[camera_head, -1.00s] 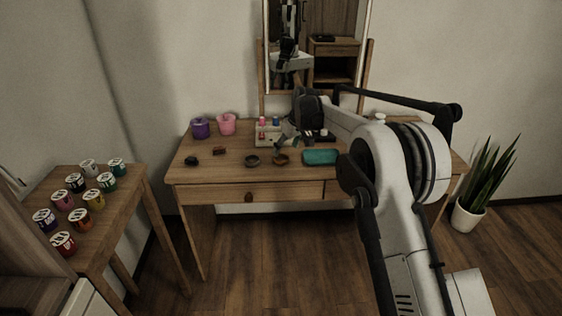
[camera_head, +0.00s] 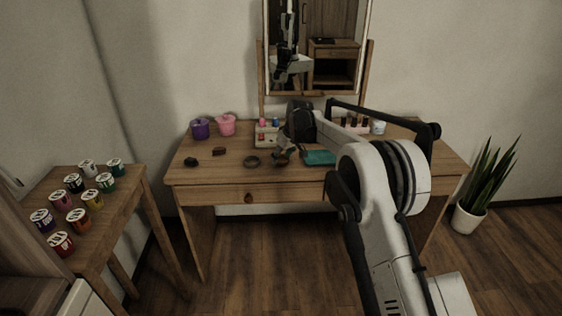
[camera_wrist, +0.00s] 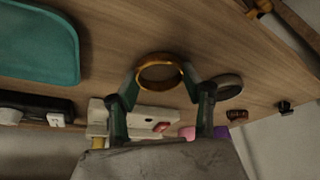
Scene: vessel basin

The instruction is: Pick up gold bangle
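The gold bangle (camera_wrist: 160,85) lies on the wooden table (camera_head: 222,172) and shows as a round golden ring in the wrist view. In the head view the bangle (camera_head: 280,163) is small and partly covered by my gripper (camera_head: 283,154). In the wrist view my gripper (camera_wrist: 162,72) is open, with one green-grey finger on each side of the bangle. The fingertips are close to its outer edges; I cannot tell whether they touch it.
A dark grey ring (camera_wrist: 228,86) lies just beside the right finger. A teal case (camera_head: 319,157) lies right of the bangle. A pale tray (camera_head: 266,136) with small bottles stands behind, with a mirror (camera_head: 318,60). Purple (camera_head: 200,128) and pink (camera_head: 226,125) pots stand back left.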

